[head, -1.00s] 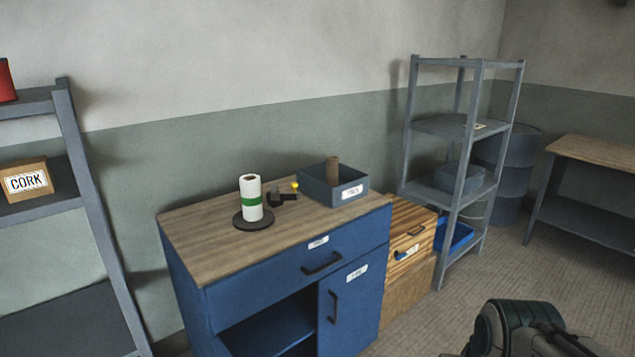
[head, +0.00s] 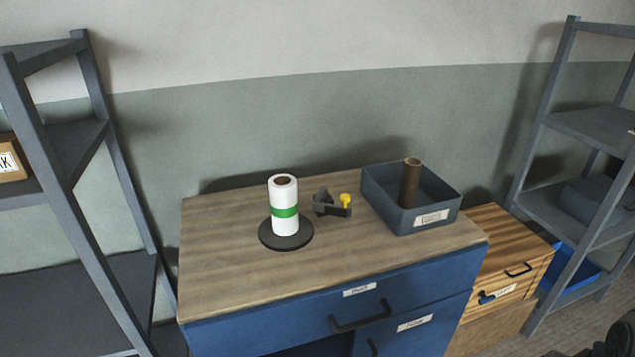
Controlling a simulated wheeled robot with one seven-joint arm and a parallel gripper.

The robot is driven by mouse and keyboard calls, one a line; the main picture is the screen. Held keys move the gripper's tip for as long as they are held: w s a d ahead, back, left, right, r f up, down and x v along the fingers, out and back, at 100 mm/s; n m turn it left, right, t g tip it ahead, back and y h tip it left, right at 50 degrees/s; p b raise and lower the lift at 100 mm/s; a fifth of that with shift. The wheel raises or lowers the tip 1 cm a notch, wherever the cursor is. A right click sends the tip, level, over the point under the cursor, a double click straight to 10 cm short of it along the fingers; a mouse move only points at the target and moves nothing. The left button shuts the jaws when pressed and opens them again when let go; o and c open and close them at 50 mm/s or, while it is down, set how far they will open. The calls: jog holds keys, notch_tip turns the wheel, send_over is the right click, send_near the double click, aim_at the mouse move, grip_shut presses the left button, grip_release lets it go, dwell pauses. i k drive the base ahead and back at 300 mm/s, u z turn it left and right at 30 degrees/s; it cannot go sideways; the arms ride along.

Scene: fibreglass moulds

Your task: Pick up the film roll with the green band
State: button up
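The film roll with the green band (head: 284,197) is white with a brown core. It stands upright on a round dark base (head: 286,242) on the wooden top of a blue cabinet (head: 232,272). Its top end is free. Only a small dark piece of my arm shows at the bottom right corner of the head view. My gripper's fingers are not in view.
A dark clamp-like tool with a yellow knob (head: 345,200) sits just right of the roll. A grey labelled bin (head: 388,207) holds a brown tube (head: 411,183). Grey shelves stand left (head: 98,150) and right (head: 548,125). The cabinet top's front left is clear.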

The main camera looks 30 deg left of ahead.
aim_at(283, 188)
jog(key=u, duration=0.7)
jog(key=i, duration=0.75)
jog(key=u, duration=0.85)
